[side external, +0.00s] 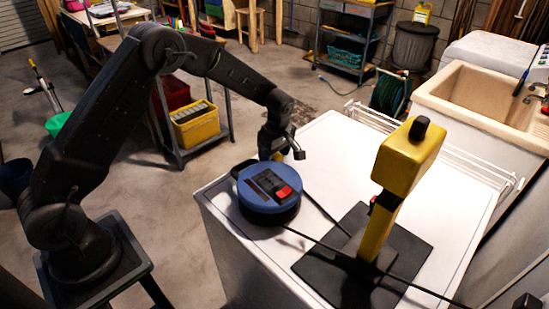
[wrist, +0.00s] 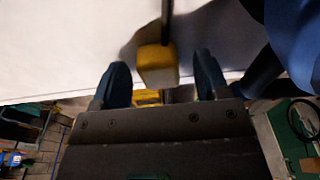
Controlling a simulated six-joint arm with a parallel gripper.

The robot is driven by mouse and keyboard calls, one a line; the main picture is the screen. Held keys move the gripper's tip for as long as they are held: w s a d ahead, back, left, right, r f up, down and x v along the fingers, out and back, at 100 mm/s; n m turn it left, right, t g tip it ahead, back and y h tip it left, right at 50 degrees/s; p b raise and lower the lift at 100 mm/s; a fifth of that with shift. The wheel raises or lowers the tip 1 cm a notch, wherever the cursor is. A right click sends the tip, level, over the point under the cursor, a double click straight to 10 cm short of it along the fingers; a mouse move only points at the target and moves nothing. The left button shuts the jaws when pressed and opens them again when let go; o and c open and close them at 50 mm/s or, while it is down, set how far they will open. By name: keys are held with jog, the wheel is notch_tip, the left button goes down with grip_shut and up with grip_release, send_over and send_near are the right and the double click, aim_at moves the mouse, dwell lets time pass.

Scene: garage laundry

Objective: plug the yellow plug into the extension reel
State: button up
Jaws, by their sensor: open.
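The yellow plug (wrist: 157,66) lies on the white top, with its dark cord running up the wrist view. My gripper (wrist: 161,80) is open, with one dark finger on each side of the plug and a gap visible on both sides. In the side view my gripper (side external: 282,152) is low at the worktop's far edge, just behind the extension reel, and mostly hides the plug. The extension reel (side external: 253,203) is a round blue drum with a dark top panel and a red switch. Its blue side also shows at the right of the wrist view (wrist: 296,35).
A tall yellow device (side external: 408,155) stands on a dark mat (side external: 330,272) at the right of the white worktop (side external: 335,145). Black cords cross the worktop from the reel. A white wire rack (side external: 440,150) lines the back edge. The worktop behind the reel is clear.

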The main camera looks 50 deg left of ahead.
jog(key=shift+f, duration=0.1)
jog(key=shift+c, duration=0.5)
jog(key=c, duration=0.9)
jog(key=shift+o, duration=0.2)
jog(key=shift+r, duration=0.6)
notch_tip(320, 180, up, 3)
jog(key=shift+f, duration=0.1)
jog(key=s+a+r, duration=0.6)
jog(key=a+r, duration=0.1)
jog(key=a, duration=0.3)
